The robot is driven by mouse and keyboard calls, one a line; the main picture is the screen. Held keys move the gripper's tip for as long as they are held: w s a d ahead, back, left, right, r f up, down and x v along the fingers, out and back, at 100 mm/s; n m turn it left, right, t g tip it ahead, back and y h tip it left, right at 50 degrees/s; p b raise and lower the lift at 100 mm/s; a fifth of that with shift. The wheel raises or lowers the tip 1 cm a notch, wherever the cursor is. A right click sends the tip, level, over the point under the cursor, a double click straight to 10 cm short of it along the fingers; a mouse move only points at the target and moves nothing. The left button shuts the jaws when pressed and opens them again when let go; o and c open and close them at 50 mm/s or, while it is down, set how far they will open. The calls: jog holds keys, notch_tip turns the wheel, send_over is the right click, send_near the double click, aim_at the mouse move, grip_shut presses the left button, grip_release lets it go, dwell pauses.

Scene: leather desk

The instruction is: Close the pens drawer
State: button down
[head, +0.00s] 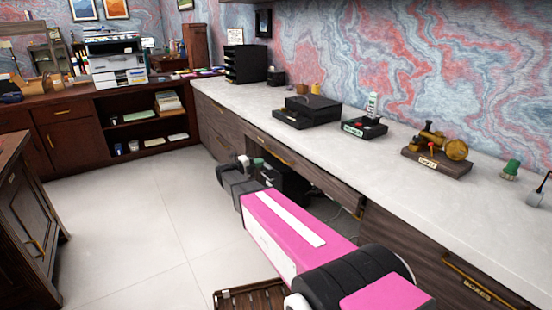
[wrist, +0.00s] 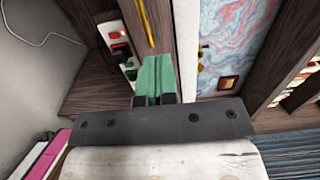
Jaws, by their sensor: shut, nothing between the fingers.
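A long dark wood drawer front (head: 318,180) with a gold handle runs under the white counter. Its right end seems to stand a little out from the counter's edge. No pens label can be read on it. My gripper (head: 257,163) is at the far left part of this front, in front of it and low; the arm hides some of it. In the wrist view, my green fingers (wrist: 154,78) are together and empty. A wood front (wrist: 160,30) with its gold handle (wrist: 146,22) lies just beyond the fingertips. Whether they touch it cannot be told. The drawer's inside is hidden.
The counter (head: 330,155) holds a black box (head: 307,108), a stamp tray (head: 364,127) and a brass device (head: 438,148). A drawer handle labelled boxes (head: 490,285) is lower right. A slatted wooden object (head: 250,297) stands below my arm. The left floor is clear.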

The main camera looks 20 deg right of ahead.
aim_at(288, 154)
jog(key=x, duration=1.3)
jog(key=shift+w+d, duration=0.15)
jog(key=shift+d, duration=0.15)
jog(key=shift+x, duration=2.5)
jog(key=shift+d, duration=0.1)
